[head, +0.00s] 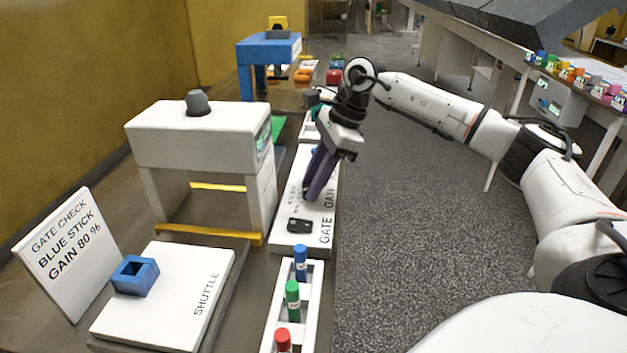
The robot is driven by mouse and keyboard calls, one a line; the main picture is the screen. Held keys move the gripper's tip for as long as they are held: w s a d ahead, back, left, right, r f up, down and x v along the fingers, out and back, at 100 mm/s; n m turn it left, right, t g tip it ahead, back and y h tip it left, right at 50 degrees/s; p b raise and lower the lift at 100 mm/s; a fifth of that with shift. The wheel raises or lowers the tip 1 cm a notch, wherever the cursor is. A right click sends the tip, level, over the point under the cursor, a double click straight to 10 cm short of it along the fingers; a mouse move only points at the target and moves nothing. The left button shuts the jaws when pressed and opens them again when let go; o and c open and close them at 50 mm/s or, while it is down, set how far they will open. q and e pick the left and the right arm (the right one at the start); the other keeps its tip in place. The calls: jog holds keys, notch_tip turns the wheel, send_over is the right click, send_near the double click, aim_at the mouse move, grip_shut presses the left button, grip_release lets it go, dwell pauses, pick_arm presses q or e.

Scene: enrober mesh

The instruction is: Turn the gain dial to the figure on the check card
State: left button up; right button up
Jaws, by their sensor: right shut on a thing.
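The check card (65,253) leans upright at the left and reads "GATE CHECK, BLUE STICK, GAIN 80 %". The white gate gain panel (317,225) lies along the table's right edge, with a small black switch-like part (299,226) near its front end. My right gripper (308,195) reaches down onto the panel, its fingers shut on the gain dial. The fingers hide most of the dial, and its pointer and setting cannot be read. Faint scale marks show left of the fingers. My left gripper is not in view.
A white gate (200,135) with a grey dome stands left of the panel. A white shuttle plate (165,310) bears a blue square holder (135,275). A white rack (313,318) holds blue (300,263), green (292,300) and red (283,340) sticks. Open floor lies right.

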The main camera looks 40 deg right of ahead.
jog(key=m, duration=0.2)
jog(key=m+t+h, duration=0.1)
jog(key=m, duration=0.1)
jog(key=shift+s+a+m, duration=0.1)
jog(key=shift+a+m, duration=0.05)
jog(key=shift+m, duration=0.15)
jog(key=m+h, duration=0.1)
jog(key=m, duration=0.1)
jog(key=m+h, duration=0.1)
jog(key=m, duration=0.2)
jog(key=shift+a+t+h, duration=0.2)
jog(key=shift+t+h, duration=0.1)
jog(key=shift+t, duration=0.1)
jog(key=m+h, duration=0.1)
jog(key=m, duration=0.2)
jog(key=m+h, duration=0.1)
jog(key=m, duration=0.1)
jog(key=shift+a+r+m, duration=0.1)
jog(key=shift+a+m, duration=0.1)
jog(key=shift+m, duration=0.2)
jog(key=m+g+h, duration=0.1)
jog(key=m, duration=0.3)
jog(key=shift+a, duration=0.1)
jog(key=shift+m+g, duration=0.3)
jog(key=shift+h, duration=0.3)
jog(key=o, duration=1)
jog(key=shift+o, duration=0.2)
